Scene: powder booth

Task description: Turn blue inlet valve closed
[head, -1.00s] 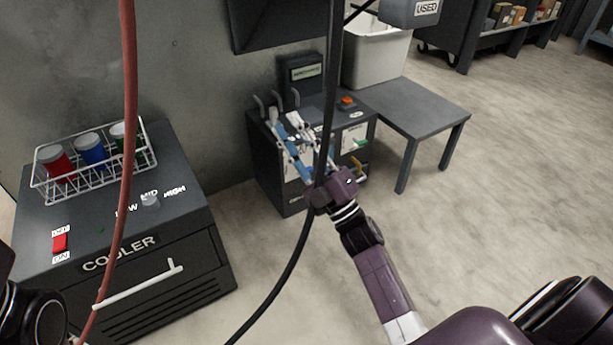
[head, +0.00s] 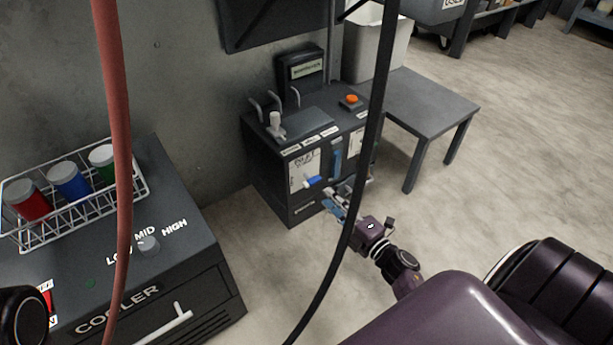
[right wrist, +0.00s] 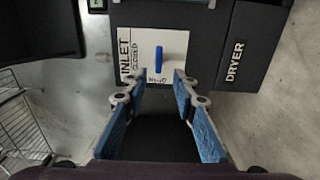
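The blue inlet valve handle (head: 313,181) sits on a white plate (head: 299,168) on the front of a dark cabinet (head: 268,176). In the right wrist view the handle (right wrist: 158,60) lies straight up and down in the picture, beside lettering that seems to read CLOSED; smaller lettering, likely OPEN, is below its lower end. My right gripper (head: 340,200) is just right of and below the handle in the head view. In the right wrist view its blue-padded fingers (right wrist: 157,88) are spread and empty, with the handle ahead between them, apart from both. My left gripper is out of view.
A DRYER label (right wrist: 235,60) is beside the inlet plate. A grey side table (head: 425,100) stands right of the cabinet. The cooler (head: 150,270) with a wire rack (head: 90,205) is at left. A red hose (head: 115,150) and black cable (head: 372,130) hang in front.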

